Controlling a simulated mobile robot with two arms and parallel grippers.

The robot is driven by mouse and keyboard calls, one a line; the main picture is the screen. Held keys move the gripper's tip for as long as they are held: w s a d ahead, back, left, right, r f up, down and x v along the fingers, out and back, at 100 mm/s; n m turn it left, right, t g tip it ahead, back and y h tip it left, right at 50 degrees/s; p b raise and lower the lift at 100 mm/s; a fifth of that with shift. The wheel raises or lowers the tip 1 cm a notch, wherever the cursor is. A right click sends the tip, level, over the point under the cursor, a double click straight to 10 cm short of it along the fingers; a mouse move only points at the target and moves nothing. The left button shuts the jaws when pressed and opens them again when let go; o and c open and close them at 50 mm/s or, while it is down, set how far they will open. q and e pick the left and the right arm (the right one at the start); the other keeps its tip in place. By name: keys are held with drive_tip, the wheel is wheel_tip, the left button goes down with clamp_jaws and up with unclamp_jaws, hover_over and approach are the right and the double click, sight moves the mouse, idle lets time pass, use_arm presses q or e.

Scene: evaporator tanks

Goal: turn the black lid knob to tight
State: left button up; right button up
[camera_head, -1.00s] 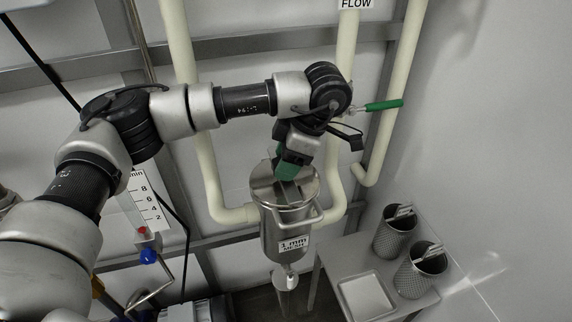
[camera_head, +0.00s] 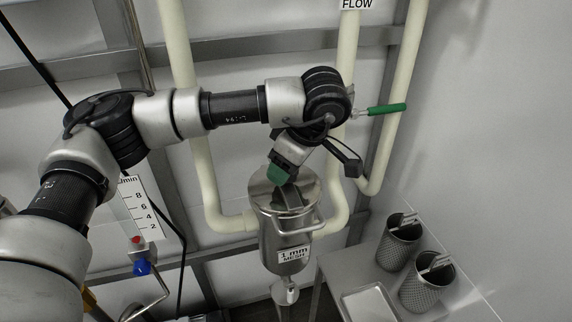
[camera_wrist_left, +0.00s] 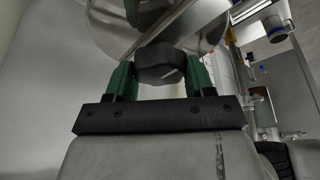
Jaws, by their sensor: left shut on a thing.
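The black lid knob (camera_wrist_left: 160,64) sits on the round steel lid (camera_wrist_left: 118,30) of the strainer housing. In the head view the steel housing (camera_head: 284,245) carries a "1 mm MESH" label, with its lid (camera_head: 262,186) on top. My left gripper (camera_head: 280,180) comes down on the lid from above. In the left wrist view its green fingers (camera_wrist_left: 158,78) stand on both sides of the knob and are shut on it. In the head view the gripper and wrist hide most of the knob. My right gripper is not in view.
Cream pipes (camera_head: 205,170) run up both sides of the housing. A green-handled valve (camera_head: 388,109) is right of my wrist. A steel table at lower right holds two mesh baskets (camera_head: 400,245) and a tray (camera_head: 368,303). A flow gauge (camera_head: 140,210) is at left.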

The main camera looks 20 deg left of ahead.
use_arm(q)
drive_tip(key=o, duration=0.9)
drive_tip(key=p+v, duration=0.1)
drive_tip(key=v, duration=1)
drive_tip(key=shift+f, duration=0.1)
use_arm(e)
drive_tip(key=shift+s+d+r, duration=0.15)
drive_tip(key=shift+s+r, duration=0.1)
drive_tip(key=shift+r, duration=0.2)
